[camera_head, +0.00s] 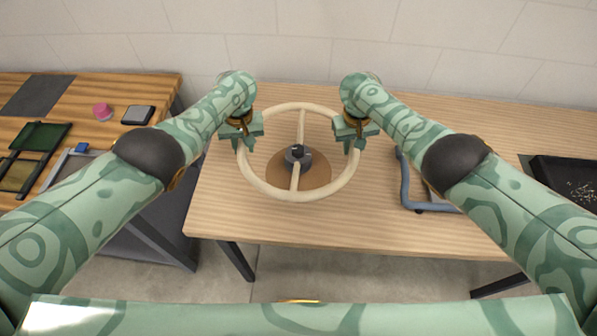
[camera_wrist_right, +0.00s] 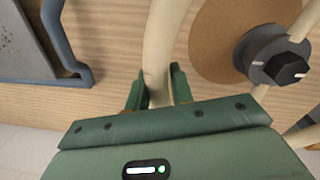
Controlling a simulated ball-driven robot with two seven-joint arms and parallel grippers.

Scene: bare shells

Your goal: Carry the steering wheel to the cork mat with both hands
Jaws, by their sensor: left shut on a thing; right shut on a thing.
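The cream steering wheel (camera_head: 297,196) has a dark hub and two spokes, and in the head view it is above the round brown cork mat (camera_head: 318,174). I cannot tell whether it touches the mat. My left gripper (camera_head: 240,143) is shut on the left side of the rim. My right gripper (camera_head: 348,142) is shut on the right side of the rim. In the right wrist view the rim (camera_wrist_right: 156,60) passes between the fingers of my right gripper (camera_wrist_right: 160,90), and the cork mat (camera_wrist_right: 215,45) lies beyond, partly hidden by the hub.
A blue-grey framed object (camera_head: 405,190) lies on the table right of the wheel, partly hidden by my right arm. A black tray (camera_head: 570,180) is at the far right. A separate left table holds a pink round thing (camera_head: 102,111) and trays. The table's front middle is clear.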

